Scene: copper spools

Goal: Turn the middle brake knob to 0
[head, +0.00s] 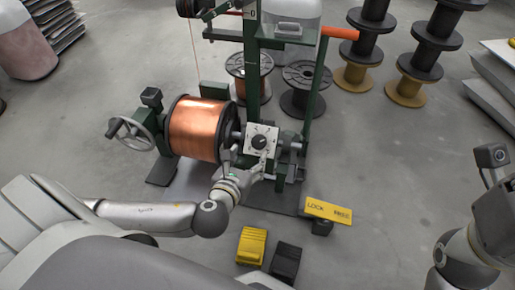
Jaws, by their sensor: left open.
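The middle brake knob (259,142) is a round black knob on a pale square dial plate (262,136) on the green winding machine, right of the large copper spool (196,128). The marks on the plate are too small to read. My left gripper (247,160) is open just below and in front of the knob, near the plate's lower edge. I cannot tell whether a finger touches the plate. Part of my right arm shows at the right edge, with its gripper out of the picture.
A handwheel (130,133) is left of the copper spool. A yellow LOCK/FREE plate (328,210), a yellow pedal (252,246) and a black pedal (286,262) are low in front. More spools (306,88) stand behind. Grey floor is open on the right.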

